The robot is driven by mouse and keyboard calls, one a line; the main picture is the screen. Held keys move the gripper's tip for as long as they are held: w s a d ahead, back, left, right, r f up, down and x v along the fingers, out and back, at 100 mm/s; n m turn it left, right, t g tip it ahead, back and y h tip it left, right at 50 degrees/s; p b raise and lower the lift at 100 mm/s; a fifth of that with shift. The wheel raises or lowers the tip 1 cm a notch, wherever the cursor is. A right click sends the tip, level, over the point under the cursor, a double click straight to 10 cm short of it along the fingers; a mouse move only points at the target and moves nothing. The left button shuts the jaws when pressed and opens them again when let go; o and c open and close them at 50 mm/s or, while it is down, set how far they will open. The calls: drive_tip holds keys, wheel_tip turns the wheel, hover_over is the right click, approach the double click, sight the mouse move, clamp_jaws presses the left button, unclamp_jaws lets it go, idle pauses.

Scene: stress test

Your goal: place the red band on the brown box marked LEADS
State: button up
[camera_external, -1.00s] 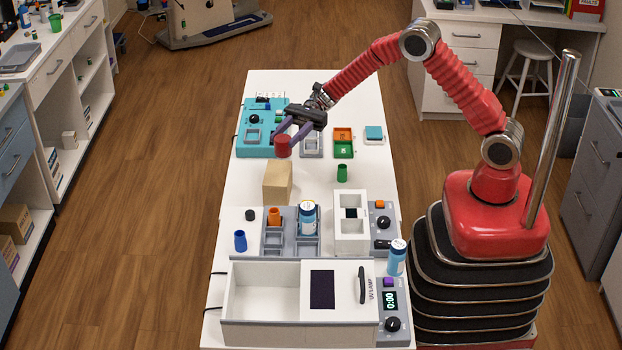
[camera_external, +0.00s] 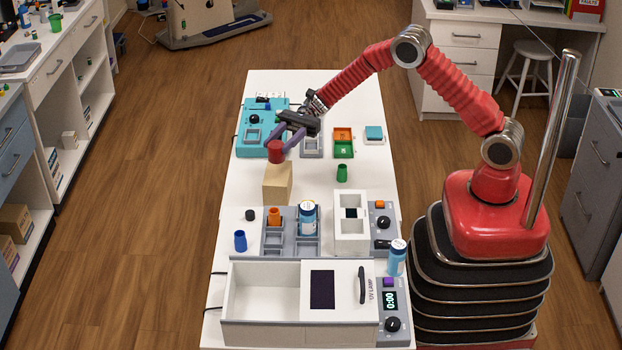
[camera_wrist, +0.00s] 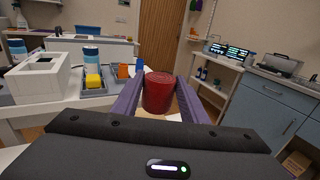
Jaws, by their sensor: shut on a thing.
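The red band (camera_external: 276,151), a short red cylinder, is between the purple fingers of my gripper (camera_external: 283,141). My gripper is shut on it; the wrist view also shows the band (camera_wrist: 158,92) between both fingers, upright. A light brown box (camera_external: 277,187) stands on the white table under the band. The band's lower edge is at the box's top in the outside view; I cannot tell if they touch. A pale tan surface shows under the band in the wrist view. I see no readable LEADS marking on the box.
A teal device (camera_external: 257,143) stands behind the box, and a small green cup (camera_external: 342,173) to its right. In front are a grey rack (camera_external: 291,245) with an orange cup and a bottle, a blue cup (camera_external: 240,241) and a white UV box (camera_external: 265,293). Table left of the box is clear.

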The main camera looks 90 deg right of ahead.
sight(280, 155)
drive_tip(key=shift+f, duration=0.45)
drive_tip(key=shift+f, duration=1.9)
drive_tip(key=shift+f, duration=0.1)
drive_tip(key=o, duration=1)
drive_tip(key=shift+o, duration=0.2)
drive_tip(key=v, duration=1.2)
